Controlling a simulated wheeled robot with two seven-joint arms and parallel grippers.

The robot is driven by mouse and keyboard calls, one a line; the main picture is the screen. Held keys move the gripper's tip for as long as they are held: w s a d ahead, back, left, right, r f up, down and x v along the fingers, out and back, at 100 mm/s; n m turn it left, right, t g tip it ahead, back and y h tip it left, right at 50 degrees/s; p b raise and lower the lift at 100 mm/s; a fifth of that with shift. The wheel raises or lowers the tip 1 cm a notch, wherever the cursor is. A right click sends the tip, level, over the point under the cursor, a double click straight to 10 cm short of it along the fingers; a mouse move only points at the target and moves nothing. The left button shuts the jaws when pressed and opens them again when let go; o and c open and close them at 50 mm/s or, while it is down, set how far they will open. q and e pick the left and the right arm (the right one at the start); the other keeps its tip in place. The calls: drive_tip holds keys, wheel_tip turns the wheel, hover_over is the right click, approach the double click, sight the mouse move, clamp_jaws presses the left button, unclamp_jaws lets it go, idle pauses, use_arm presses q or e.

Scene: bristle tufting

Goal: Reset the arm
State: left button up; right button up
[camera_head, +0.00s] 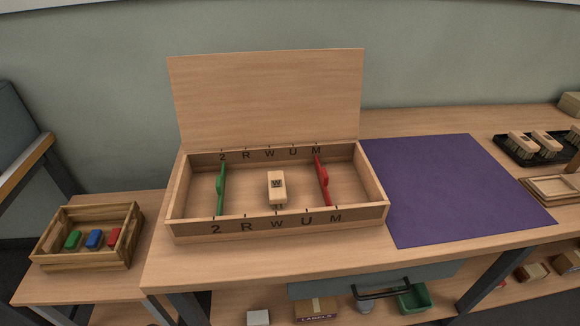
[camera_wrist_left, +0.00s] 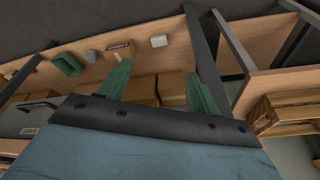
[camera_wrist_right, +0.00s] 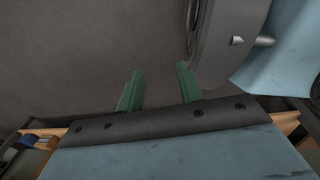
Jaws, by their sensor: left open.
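Neither arm shows in the head view. My left gripper (camera_wrist_left: 158,80) shows in the left wrist view with its two green fingers spread apart and nothing between them; shelf items lie beyond it. My right gripper (camera_wrist_right: 159,80) shows in the right wrist view with its green fingers apart and empty above dark floor. A wooden box (camera_head: 279,222) with its lid (camera_head: 265,98) raised stands on the table. Inside it are a green divider (camera_head: 221,190), a red divider (camera_head: 323,180) and a brush block marked W (camera_head: 277,184) between them.
A purple mat (camera_head: 445,190) lies empty right of the box. A black tray (camera_head: 510,157) with several brushes and a wooden tray (camera_head: 548,189) are at the far right. A wooden crate (camera_head: 88,258) at left holds green, blue and red pieces. Boxes and bins sit on the lower shelf.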

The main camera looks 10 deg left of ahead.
use_arm(q)
wheel_tip(320, 180, down, 7)
drive_tip(key=s+p, duration=0.2)
drive_tip(key=p, duration=0.2)
drive_tip(key=s+a+f+g+p, duration=0.1)
drive_tip(key=s+f+p, duration=0.3)
drive_tip(key=s, duration=0.4)
drive_tip(key=s+a+f+g+p, duration=0.1)
drive_tip(key=s+a+f+p, duration=0.1)
drive_tip(key=s+f+p, duration=0.3)
drive_tip(key=s, duration=0.3)
drive_tip(key=shift+s, duration=0.4)
use_arm(e)
drive_tip(key=a+r, duration=0.3)
drive_tip(key=r, duration=0.3)
drive_tip(key=a+r+y, duration=0.1)
drive_tip(key=a+r, duration=0.2)
drive_tip(key=r, duration=0.4)
drive_tip(key=shift+a+r, duration=0.15)
drive_tip(key=shift+a, duration=0.15)
use_arm(q)
drive_tip(key=shift+f, duration=0.1)
use_arm(e)
drive_tip(key=shift+w, duration=0.1)
